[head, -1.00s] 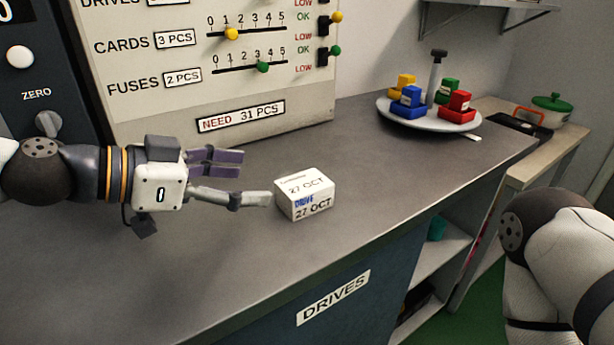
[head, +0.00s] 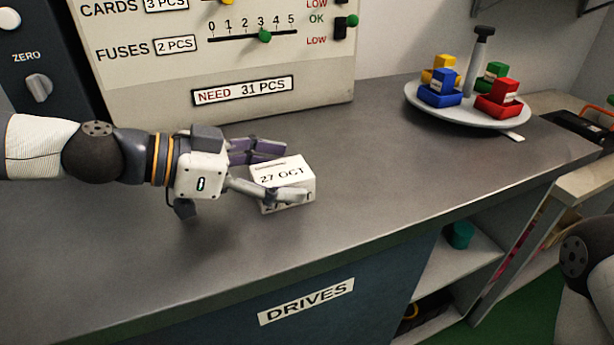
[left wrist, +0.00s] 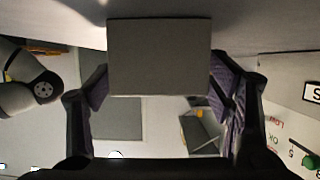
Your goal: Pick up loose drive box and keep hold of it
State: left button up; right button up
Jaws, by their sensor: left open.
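The loose drive box (head: 283,175) is a small white carton on the grey counter, marked 27 OCT on top. My left gripper (head: 275,167) comes in from the left with its fingers spread around the box. One finger passes in front of the near face and the purple-padded fingers show behind the far top edge. In the left wrist view the box (left wrist: 159,57) appears as a dark block between the two fingers, with small gaps visible at its sides. The left gripper is open. My right gripper is not in view; only part of my right arm shows at the right edge.
A round tray (head: 468,118) with blue, red, yellow and green blocks stands at the back right. A panel (head: 225,70) with sliders stands behind the counter (head: 400,160). The counter's front edge lies above a DRIVES label (head: 306,301). Counter space right of the box is clear.

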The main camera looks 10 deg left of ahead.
pick_arm(q)
jog(key=shift+w+d+f, duration=0.15)
jog(key=shift+d, duration=0.15)
jog(key=shift+a, duration=0.1)
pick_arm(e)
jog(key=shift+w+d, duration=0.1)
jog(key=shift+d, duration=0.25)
pick_arm(q)
jog(key=shift+c, duration=1.4)
jog(key=c, duration=0.9)
